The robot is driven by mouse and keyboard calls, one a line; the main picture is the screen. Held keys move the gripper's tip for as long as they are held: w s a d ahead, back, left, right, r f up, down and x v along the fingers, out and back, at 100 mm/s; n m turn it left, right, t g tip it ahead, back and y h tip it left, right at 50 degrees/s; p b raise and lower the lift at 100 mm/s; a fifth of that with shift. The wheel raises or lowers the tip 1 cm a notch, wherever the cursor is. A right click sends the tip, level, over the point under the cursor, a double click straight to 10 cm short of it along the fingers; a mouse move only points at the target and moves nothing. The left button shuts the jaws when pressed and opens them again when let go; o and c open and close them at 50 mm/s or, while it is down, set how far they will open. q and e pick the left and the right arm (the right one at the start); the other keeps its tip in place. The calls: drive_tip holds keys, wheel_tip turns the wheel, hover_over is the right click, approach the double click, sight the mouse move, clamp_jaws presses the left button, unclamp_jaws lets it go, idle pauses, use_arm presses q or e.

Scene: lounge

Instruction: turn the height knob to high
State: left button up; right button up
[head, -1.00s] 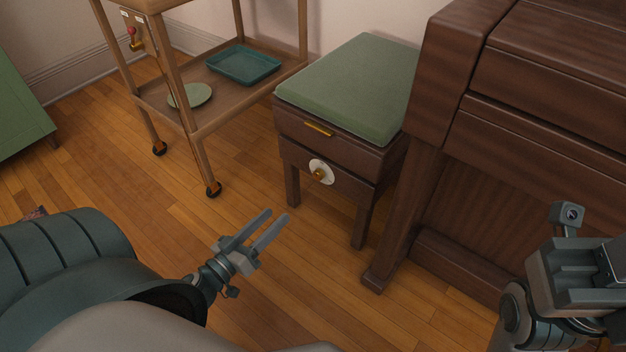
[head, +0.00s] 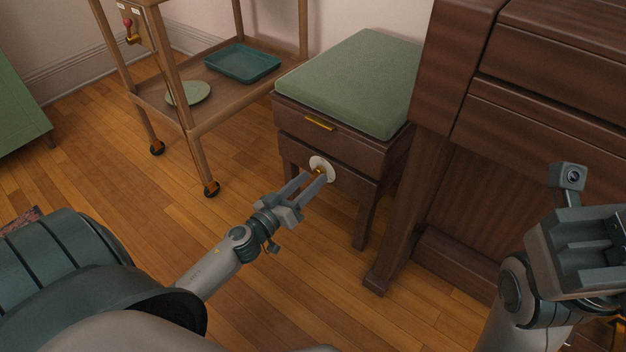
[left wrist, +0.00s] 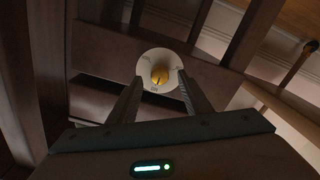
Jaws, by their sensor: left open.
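The height knob (head: 319,170) is a small brass knob on a round white dial plate (head: 321,161), on the front of the dark wooden bench (head: 345,183) with a green cushion. In the left wrist view the knob (left wrist: 160,76) is near the centre, with small marks around its dial that are too small to read. My left gripper (head: 314,178) is open, its fingertips at the dial, one on each side of the knob. In the wrist view a gap shows between each finger and the knob. My right gripper (head: 585,250) is at the lower right, its jaws not clear.
A dark wooden piano-like cabinet (head: 470,180) stands close to the right of the bench. A wooden cart (head: 205,125) with a teal tray (head: 242,62) and a green plate (head: 188,93) stands to the left. The floor in front of the bench is clear.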

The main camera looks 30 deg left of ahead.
use_arm(q)
drive_tip(key=shift+w, duration=1)
drive_tip(key=shift+c, duration=0.4)
drive_tip(key=c, duration=1)
